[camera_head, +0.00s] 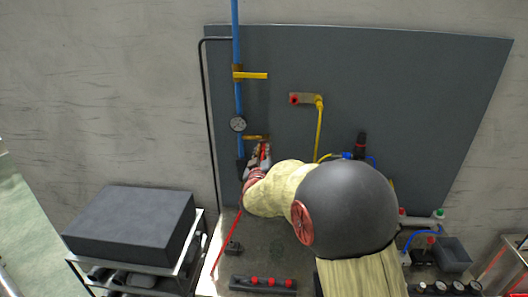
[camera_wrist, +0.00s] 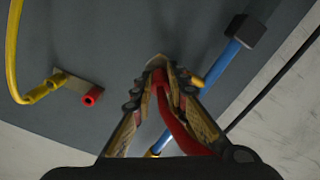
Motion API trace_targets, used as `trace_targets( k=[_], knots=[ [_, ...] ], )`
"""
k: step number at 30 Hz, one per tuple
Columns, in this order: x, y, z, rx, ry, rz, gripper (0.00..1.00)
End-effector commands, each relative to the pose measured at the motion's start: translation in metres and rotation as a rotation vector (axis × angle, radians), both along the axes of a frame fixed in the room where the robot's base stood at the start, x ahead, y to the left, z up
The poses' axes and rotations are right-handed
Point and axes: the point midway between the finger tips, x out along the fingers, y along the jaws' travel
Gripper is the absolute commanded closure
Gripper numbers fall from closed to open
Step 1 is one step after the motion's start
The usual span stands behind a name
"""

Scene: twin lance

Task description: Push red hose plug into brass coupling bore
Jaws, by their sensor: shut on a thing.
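My gripper (camera_head: 262,152) is shut on the red hose plug (camera_wrist: 159,78), whose hose runs back between the fingers in the wrist view. In the head view the red hose (camera_head: 227,244) hangs down to the lower left. A short brass-coloured piece (camera_head: 254,137), possibly the coupling, sticks out rightward from the blue pipe just above my gripper. In the wrist view a brass-coloured stub (camera_wrist: 197,81) shows just right of my fingertips (camera_wrist: 163,66). The bore is not visible, and I cannot tell whether the plug touches the coupling.
A bracket with a red socket (camera_head: 294,98) and yellow hose (camera_head: 319,125) is to the right. A black case (camera_head: 130,222) sits on a cart at left.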

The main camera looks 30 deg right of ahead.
Motion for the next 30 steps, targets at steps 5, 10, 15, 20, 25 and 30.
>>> trace_targets(
  k=[5,10,15,20,25,30],
  knots=[
    [0.0000,0.0000,0.0004,0.000,0.000,0.000,0.83],
    [0.0000,0.0001,0.0003,0.000,0.000,0.000,0.77],
    [0.0000,0.0001,0.0002,0.000,0.000,0.000,0.76],
    [-0.0001,0.0001,0.0001,0.000,0.000,0.000,0.67],
    [-0.0001,0.0001,0.0001,0.000,0.000,0.000,0.58],
    [-0.0001,0.0001,0.0001,0.000,0.000,0.000,0.56]
  ],
)
